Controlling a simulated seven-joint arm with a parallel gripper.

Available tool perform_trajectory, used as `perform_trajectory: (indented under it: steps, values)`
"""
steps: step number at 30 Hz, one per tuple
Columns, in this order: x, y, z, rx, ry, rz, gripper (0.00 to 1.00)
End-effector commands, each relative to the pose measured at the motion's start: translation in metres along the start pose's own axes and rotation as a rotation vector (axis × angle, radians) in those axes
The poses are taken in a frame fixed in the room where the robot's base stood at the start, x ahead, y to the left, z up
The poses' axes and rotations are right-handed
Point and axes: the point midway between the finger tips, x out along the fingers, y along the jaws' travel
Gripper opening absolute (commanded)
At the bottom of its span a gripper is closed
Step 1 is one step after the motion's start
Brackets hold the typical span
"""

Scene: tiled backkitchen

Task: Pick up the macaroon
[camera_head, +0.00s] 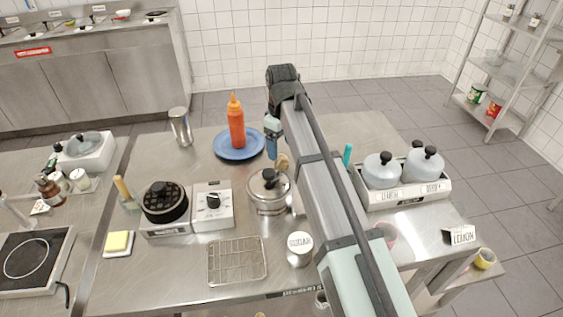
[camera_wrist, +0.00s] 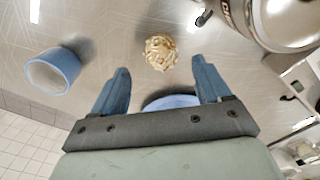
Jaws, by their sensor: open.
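The macaroon (camera_wrist: 161,52) is a round, golden, lumpy piece on the bare steel table in the wrist view. It lies just beyond my open fingertips, roughly centred between them and apart from both. My gripper (camera_wrist: 159,68) is empty. In the head view my gripper (camera_head: 272,148) points down beside the blue plate, above the table. A small tan shape shows just below it there, and I cannot tell whether this is the macaroon.
A blue plate (camera_head: 226,153) carries an orange sauce bottle (camera_head: 236,124). A lidded steel pot (camera_head: 268,196) stands nearer, also at upper right in the wrist view (camera_wrist: 285,20). A blue cup (camera_wrist: 52,72) lies left there. A wire rack (camera_head: 237,262) sits at the front.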

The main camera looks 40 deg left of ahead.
Motion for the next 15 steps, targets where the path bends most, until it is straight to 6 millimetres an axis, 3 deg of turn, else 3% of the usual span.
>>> perform_trajectory:
  steps: [5,15]
  values:
    - [0.009,-0.001,0.002,0.000,-0.001,0.000,0.77]
    - [0.048,-0.003,0.005,0.000,-0.001,-0.001,0.77]
